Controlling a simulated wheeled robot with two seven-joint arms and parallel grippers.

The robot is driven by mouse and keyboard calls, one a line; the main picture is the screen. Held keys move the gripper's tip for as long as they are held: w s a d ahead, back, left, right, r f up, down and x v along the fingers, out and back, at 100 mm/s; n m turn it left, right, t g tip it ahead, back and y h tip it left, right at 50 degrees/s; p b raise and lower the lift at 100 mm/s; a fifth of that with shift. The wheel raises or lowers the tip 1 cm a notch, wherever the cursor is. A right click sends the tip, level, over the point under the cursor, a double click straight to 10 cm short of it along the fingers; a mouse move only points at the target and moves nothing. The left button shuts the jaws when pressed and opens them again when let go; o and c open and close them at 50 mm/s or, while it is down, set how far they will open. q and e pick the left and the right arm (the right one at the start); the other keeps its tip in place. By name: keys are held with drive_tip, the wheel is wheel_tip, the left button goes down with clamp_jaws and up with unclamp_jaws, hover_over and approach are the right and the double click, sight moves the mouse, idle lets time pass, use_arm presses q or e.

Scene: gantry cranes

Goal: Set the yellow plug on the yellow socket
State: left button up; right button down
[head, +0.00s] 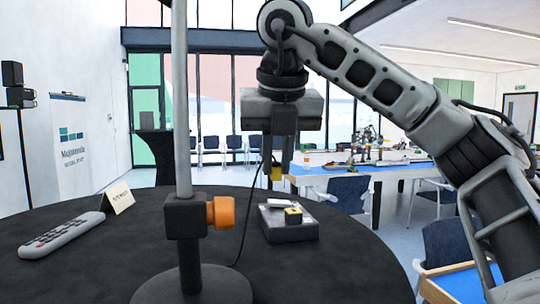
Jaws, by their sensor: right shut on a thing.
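The yellow plug (277,173) hangs in the lower end of my right gripper (280,155), which is shut on it. A thin black cable runs from beside the plug down to the table. The yellow socket (293,216) sits on top of a dark grey box (290,232) on the round black table. The plug is above the box and apart from it, a little left of the yellow socket in the picture. My left gripper is out of view.
A stand with a grey pole (180,100) and an orange knob (222,212) rises in front, left of the box. The table right of the box is clear.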

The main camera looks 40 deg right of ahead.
drive_tip(key=shift+s+d+f, duration=0.25)
drive_tip(key=shift+d, duration=0.35)
drive_tip(key=shift+s+d+f, duration=0.2)
drive_tip(key=shift+s+d, duration=0.05)
drive_tip(key=shift+d, duration=0.35)
drive_tip(key=shift+s+d+f, duration=0.25)
drive_tip(key=shift+d, duration=0.35)
drive_tip(key=shift+w, duration=0.1)
drive_tip(key=shift+w+d+f, duration=0.1)
drive_tip(key=shift+w+f, duration=0.15)
drive_tip(key=shift+w, duration=0.35)
drive_tip(key=shift+f+b, duration=0.95)
drive_tip(key=shift+f, duration=0.5)
idle(1.0)
drive_tip(key=shift+f, duration=0.5)
idle(1.9)
drive_tip(key=c, duration=0.8)
unclamp_jaws()
